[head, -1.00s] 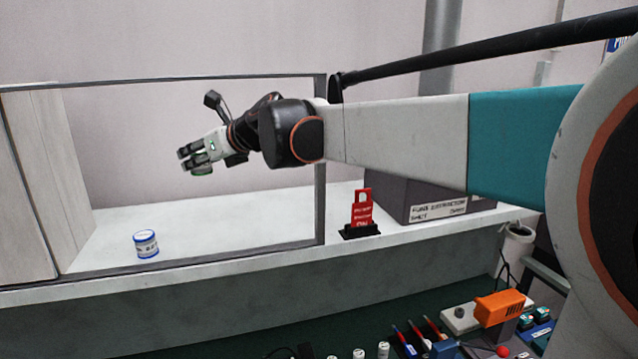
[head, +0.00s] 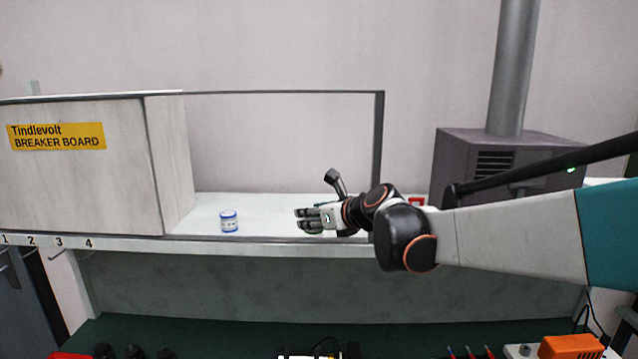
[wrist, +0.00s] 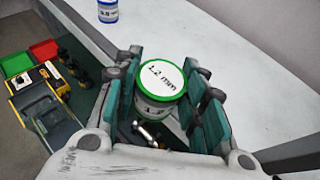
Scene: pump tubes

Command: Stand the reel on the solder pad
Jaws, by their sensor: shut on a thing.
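A reel with a green rim and a white top marked "1.2 mm" (wrist: 161,78) sits between the teal pads of my gripper (head: 304,219). My gripper is shut on this reel, and in the head view the fingers mostly hide it. The hand is held out level in front of the shelf opening. A second reel, blue and white (head: 229,221), stands upright on the white shelf to the left of my gripper. It also shows at the top of the wrist view (wrist: 108,11). I cannot make out a solder pad in either view.
The breaker board cabinet (head: 75,165) stands at the left. A dark frame (head: 379,150) surrounds the shelf opening, its right post close to my wrist. A grey box with a pipe (head: 485,165) is at the right. Tools and boxes lie below on the green bench (head: 200,335).

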